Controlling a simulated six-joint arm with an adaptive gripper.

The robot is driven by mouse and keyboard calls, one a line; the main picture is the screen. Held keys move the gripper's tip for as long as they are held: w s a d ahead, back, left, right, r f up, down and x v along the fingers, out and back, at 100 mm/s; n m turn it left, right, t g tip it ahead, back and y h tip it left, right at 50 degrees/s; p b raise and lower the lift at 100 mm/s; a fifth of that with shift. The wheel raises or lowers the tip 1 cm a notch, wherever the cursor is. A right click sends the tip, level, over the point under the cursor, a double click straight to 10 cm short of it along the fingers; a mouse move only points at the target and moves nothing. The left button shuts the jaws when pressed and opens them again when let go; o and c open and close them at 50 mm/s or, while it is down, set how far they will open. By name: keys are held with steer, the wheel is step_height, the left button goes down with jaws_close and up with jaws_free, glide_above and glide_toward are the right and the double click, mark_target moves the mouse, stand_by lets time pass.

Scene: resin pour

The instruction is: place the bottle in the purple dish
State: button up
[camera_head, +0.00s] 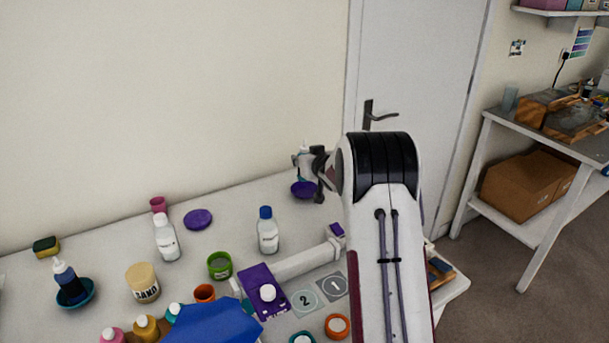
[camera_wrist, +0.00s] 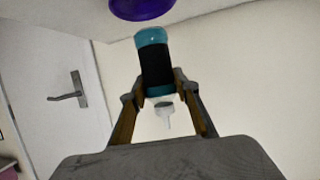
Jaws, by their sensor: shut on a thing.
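The bottle, teal with a black label and a pale nozzle, shows in the wrist view (camera_wrist: 153,62), where the picture is upside down. My gripper (camera_wrist: 158,90) is shut on it near its nozzle end. In the head view the bottle (camera_head: 303,171) is small and partly hidden by my gripper (camera_head: 309,163). The purple dish (camera_head: 303,190) stands at the back of the table near the wall, just below the bottle. In the wrist view the dish (camera_wrist: 142,8) is cut off at the top edge, with a gap between it and the bottle's base. The bottle looks nearly upright.
A flat round purple thing (camera_head: 198,218) lies farther left. A blue-capped white bottle (camera_head: 268,232), another white bottle (camera_head: 166,240) and a green jar (camera_head: 220,265) stand in front. A dark bottle (camera_head: 69,281) sits in a teal dish at left. The wall is close behind.

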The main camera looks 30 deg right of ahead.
steer(key=shift+f, duration=0.8)
steer(key=shift+f, duration=0.1)
steer(key=shift+f, duration=1.8)
steer(key=o, duration=1.2)
steer(key=shift+f, duration=0.15)
steer(key=shift+o, duration=0.2)
steer(key=shift+s+r, duration=0.2)
steer(key=shift+r, duration=0.05)
steer(key=v, duration=1.1)
steer(key=shift+s+r, duration=0.15)
steer(key=shift+s, duration=0.1)
